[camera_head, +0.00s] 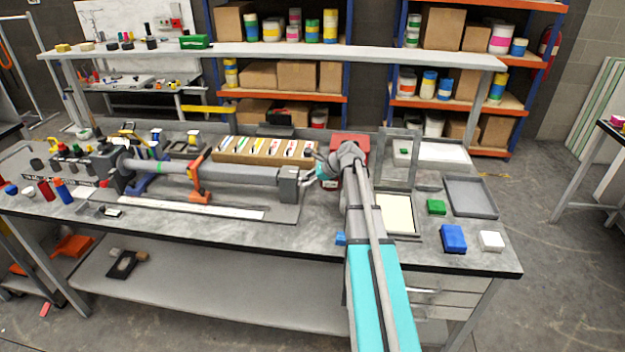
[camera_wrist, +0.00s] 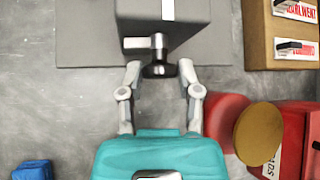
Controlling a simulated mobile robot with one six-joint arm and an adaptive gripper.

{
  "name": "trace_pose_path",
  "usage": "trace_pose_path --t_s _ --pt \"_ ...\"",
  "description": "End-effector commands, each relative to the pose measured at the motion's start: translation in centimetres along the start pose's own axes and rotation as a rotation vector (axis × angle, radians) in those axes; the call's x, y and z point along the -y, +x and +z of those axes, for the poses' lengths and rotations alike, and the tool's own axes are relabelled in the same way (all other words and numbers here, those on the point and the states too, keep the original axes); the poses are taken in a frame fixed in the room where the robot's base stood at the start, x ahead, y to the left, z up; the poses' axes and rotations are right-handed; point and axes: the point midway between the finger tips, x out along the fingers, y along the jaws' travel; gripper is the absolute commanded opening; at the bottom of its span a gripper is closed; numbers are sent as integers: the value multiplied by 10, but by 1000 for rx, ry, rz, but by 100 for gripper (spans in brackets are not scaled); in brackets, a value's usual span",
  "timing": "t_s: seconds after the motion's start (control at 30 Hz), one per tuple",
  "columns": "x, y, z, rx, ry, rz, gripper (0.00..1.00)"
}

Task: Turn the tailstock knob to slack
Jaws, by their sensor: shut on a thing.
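The tailstock (camera_head: 289,184) is a grey block at the right end of the long grey tube on the bench. In the wrist view the tailstock (camera_wrist: 180,22) fills the top middle. The tailstock knob (camera_wrist: 158,69) is a dark round knob on a short metal stem, sticking out of the block toward my gripper. My gripper (camera_head: 311,178) reaches the knob from the right. In the wrist view my gripper (camera_wrist: 160,76) has one finger on each side of the knob and is shut on it. The knob is too small to make out in the head view.
A red case (camera_head: 350,145) stands just behind my gripper, and a row of labelled boxes (camera_head: 262,151) lies behind the tube. A small blue block (camera_head: 340,239) lies near the front edge. An orange clamp (camera_head: 199,180) stands at the tube.

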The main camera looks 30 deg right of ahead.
Motion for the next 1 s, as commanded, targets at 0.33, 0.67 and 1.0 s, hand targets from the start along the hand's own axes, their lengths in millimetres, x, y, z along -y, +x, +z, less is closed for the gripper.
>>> trace_pose_path --t_s 0.33,0.67,1.0 --pt "-4 1 2 5 -1 10 0" --pt "-4 1 2 5 -1 10 0" --pt "-2 0 1 3 0 6 78"
